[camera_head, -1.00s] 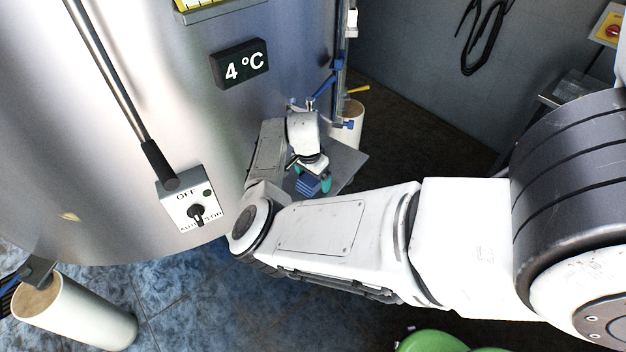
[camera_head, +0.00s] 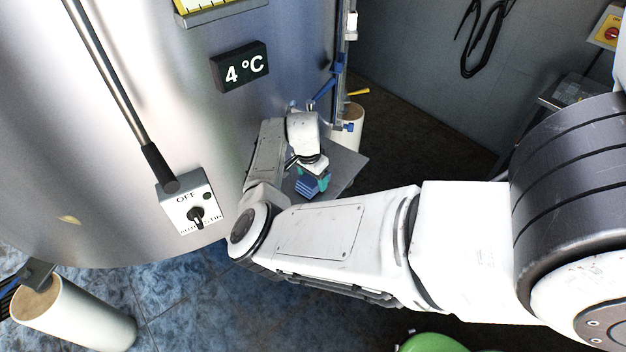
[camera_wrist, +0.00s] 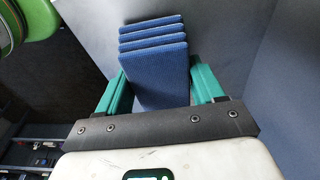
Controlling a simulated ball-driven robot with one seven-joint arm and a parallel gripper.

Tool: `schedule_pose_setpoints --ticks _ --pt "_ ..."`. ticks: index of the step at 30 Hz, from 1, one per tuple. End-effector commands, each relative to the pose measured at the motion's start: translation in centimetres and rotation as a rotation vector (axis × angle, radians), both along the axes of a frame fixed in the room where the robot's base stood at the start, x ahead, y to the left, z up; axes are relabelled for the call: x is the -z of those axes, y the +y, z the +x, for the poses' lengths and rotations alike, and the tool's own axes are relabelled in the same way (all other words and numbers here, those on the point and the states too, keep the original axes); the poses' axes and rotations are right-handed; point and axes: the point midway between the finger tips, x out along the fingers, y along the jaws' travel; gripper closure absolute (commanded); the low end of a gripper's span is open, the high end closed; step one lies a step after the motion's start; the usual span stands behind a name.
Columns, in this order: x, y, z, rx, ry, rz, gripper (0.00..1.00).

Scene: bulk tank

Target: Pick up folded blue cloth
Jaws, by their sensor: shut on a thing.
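The folded blue cloth (camera_wrist: 155,65) shows in the wrist view as several stacked layers between the two green fingers. My gripper (camera_wrist: 158,80) is shut on it, with a finger against each side. In the head view the cloth (camera_head: 308,187) is small and partly hidden by my gripper (camera_head: 315,181). The cloth is at the grey shelf (camera_head: 345,165) beside the tank. I cannot tell whether the cloth touches the shelf or is just above it.
The large steel tank (camera_head: 150,60) stands close at the left of my arm, with a switch box (camera_head: 190,205) on it. A white leg (camera_head: 352,125) and blue-handled pipework (camera_head: 325,90) are behind the shelf. A green object (camera_head: 432,342) is at the bottom edge.

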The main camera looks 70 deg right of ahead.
Motion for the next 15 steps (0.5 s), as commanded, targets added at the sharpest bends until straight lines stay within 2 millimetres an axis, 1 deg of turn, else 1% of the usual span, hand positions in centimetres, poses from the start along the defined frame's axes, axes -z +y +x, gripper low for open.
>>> schedule_pose_setpoints --ticks 5,8,15 --pt "-2.6 0.1 -0.1 0.002 -0.001 -0.003 0.66" --pt "-4.1 0.8 -1.3 0.002 -0.001 -0.004 0.66" --pt "-8.5 2.9 -4.7 0.003 -0.002 -0.005 0.66"
